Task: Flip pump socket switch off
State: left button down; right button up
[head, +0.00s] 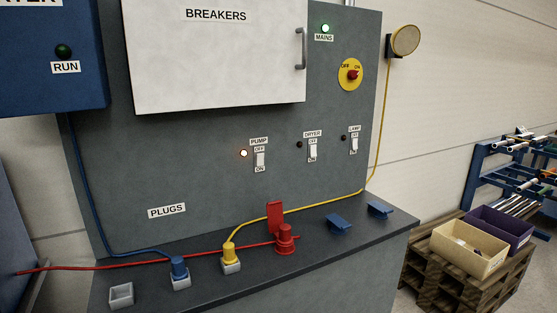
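The pump switch (260,159) is a white rocker on the grey panel (210,165), with a PUMP label above it. Neither of my grippers is in view.
A white breaker door (218,58) with a handle covers the upper panel. A shelf (350,233) juts out below the switches, carrying a red plug (285,240), a yellow plug (230,255) and a blue plug (179,268) with cables. Space before the pump switch is clear.

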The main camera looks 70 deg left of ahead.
aim_at(260, 157)
jog(key=u, duration=0.5)
jog(key=i, duration=0.9)
jog(key=u, duration=1)
jog(key=i, duration=0.4)
jog(key=u, duration=0.4)
